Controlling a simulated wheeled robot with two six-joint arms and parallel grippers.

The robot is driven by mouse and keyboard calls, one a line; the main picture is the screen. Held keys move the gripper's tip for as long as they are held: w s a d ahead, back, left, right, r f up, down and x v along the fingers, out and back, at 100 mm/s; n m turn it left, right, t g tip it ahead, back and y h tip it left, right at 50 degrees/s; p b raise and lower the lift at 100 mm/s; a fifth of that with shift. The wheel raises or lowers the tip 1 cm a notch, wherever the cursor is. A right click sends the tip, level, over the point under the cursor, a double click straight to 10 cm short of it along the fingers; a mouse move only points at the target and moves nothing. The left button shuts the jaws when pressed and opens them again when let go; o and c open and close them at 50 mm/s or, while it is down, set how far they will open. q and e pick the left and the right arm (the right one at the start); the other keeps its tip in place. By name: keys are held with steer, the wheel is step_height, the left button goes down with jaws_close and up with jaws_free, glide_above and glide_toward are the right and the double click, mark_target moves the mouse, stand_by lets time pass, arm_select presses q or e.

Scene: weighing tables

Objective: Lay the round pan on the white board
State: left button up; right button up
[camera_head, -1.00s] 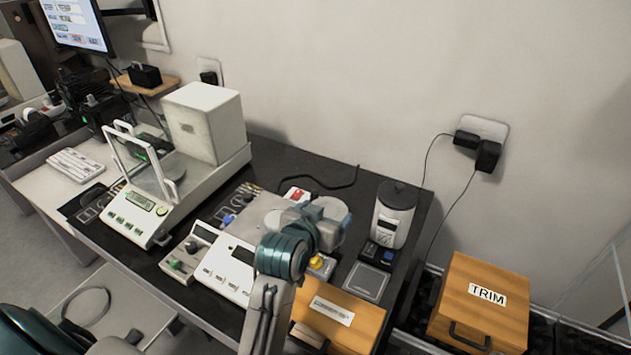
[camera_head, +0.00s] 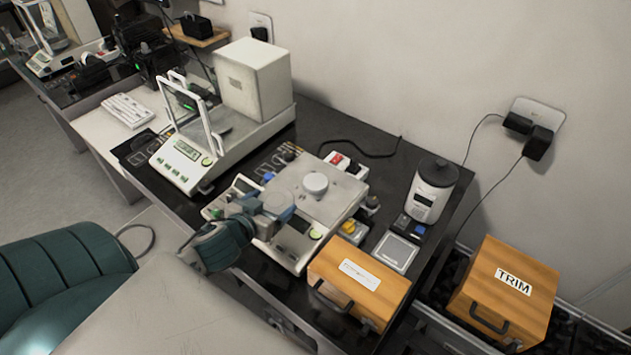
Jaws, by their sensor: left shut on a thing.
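My left gripper (camera_head: 279,200) comes in from the left and is shut over the platform scale. A pale grey disc, which looks like the round pan (camera_head: 288,178), is at its tips. The fingers hide part of it, and its exact height above the scale cannot be told. A pale worktop at the left, which looks like the white board (camera_head: 92,132), bears a keyboard and is well away from the gripper. My right gripper is not in view.
The platform scale (camera_head: 335,205) bears a small round white piece (camera_head: 315,183). A balance with an open-frame shield (camera_head: 182,160) stands between the gripper and the pale worktop. A wooden box (camera_head: 350,290), a small flat scale (camera_head: 395,252) and a grey canister (camera_head: 433,190) stand to the right.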

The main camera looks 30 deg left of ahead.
arm_select(q)
steer(key=shift+s+a+h, duration=0.3)
steer(key=shift+s, duration=0.2)
steer(key=p, duration=0.3)
glide_above(313, 186)
steer(key=s, duration=0.2)
steer(key=shift+w+a+f, duration=0.2)
steer(key=shift+f, duration=0.45)
steer(key=shift+w+p, duration=0.35)
steer(key=shift+w+d+f+p, duration=0.1)
steer(key=shift+w+f+p, duration=0.1)
steer(key=shift+f+p, duration=0.3)
steer(key=shift+w+f+p, duration=0.15)
steer(key=shift+f+p, duration=0.15)
steer(key=shift+f, duration=0.25)
steer(key=shift+w+f+p, duration=0.1)
steer(key=shift+f+p, duration=0.1)
steer(key=shift+p, duration=0.2)
steer(key=shift+f, duration=0.45)
